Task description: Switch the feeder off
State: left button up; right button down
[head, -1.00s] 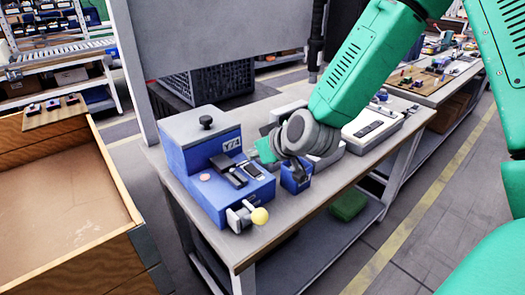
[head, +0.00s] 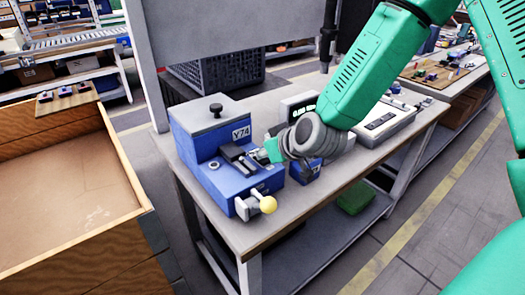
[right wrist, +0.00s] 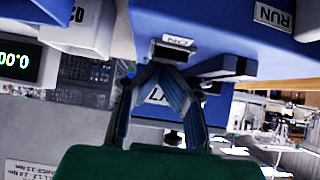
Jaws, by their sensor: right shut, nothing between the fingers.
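The feeder appears to be the blue machine (head: 225,190) with a grey top and a Y74 plate, on the bench. My right gripper (head: 263,156) is at its right side, fingertips mostly hidden in the head view. In the right wrist view the gripper (right wrist: 163,76) is shut and empty. Its fingertips are close to a small black switch part (right wrist: 168,52) beside an upside-down ON label (right wrist: 179,40) on blue housing. I cannot tell whether they touch. A RUN label (right wrist: 272,16) shows at upper right. My left gripper is out of view.
A wooden crate (head: 60,245) is at left. The bench front (head: 290,215) is clear.

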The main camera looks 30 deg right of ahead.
jog(key=shift+s, duration=0.15)
jog(key=shift+s+f, duration=0.1)
jog(key=shift+s, duration=0.6)
